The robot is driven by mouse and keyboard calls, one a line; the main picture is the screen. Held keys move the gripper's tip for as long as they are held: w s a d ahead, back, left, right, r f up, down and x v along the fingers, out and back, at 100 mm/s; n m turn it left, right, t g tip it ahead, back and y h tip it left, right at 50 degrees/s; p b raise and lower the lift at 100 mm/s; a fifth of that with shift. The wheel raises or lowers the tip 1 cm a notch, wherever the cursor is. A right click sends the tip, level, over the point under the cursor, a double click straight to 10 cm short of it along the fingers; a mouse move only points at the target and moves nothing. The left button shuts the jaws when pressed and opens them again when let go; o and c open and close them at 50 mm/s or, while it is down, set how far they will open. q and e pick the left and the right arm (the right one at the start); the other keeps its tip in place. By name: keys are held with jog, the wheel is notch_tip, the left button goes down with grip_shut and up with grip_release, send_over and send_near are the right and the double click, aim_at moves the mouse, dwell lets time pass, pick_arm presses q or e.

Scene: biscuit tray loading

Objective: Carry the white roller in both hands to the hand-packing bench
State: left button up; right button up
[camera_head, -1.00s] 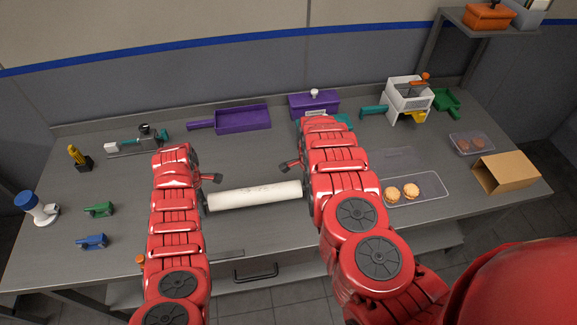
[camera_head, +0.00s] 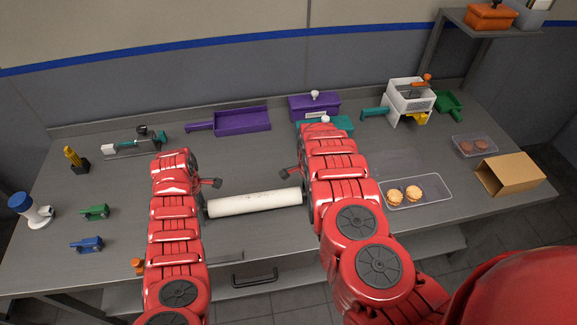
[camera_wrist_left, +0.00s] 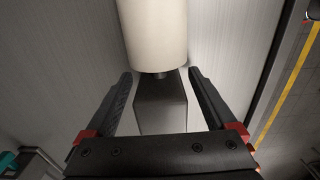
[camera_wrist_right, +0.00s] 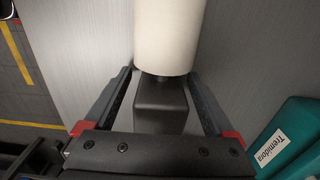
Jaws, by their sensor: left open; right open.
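The white roller (camera_head: 255,202) lies level across the front middle of the grey bench, between my two arms. A dark block with a short pin shows at its end in the left wrist view (camera_wrist_left: 155,30) and in the right wrist view (camera_wrist_right: 168,35). My left gripper (camera_wrist_left: 160,75) is open, with one finger on each side of the block at the roller's left end. My right gripper (camera_wrist_right: 160,74) is open around the block at its right end in the same way. Both grippers show gaps beside the blocks. In the head view my arms partly hide the roller's ends.
A purple tray (camera_head: 243,122) and purple box (camera_head: 314,107) stand behind. Blue (camera_head: 87,244) and green (camera_head: 95,212) tools lie left. The bench's front edge is close.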

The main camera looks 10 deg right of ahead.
pick_arm(q)
notch_tip(320, 180, up, 11)
jog(key=shift+f, duration=0.1)
jog(key=shift+r, duration=0.2)
pick_arm(e)
jog(key=shift+r, duration=0.5)
notch_tip(320, 180, up, 11)
pick_arm(q)
jog(key=shift+s+f, duration=0.1)
jog(key=shift+s, duration=0.05)
pick_arm(e)
jog(key=shift+s+f, duration=0.1)
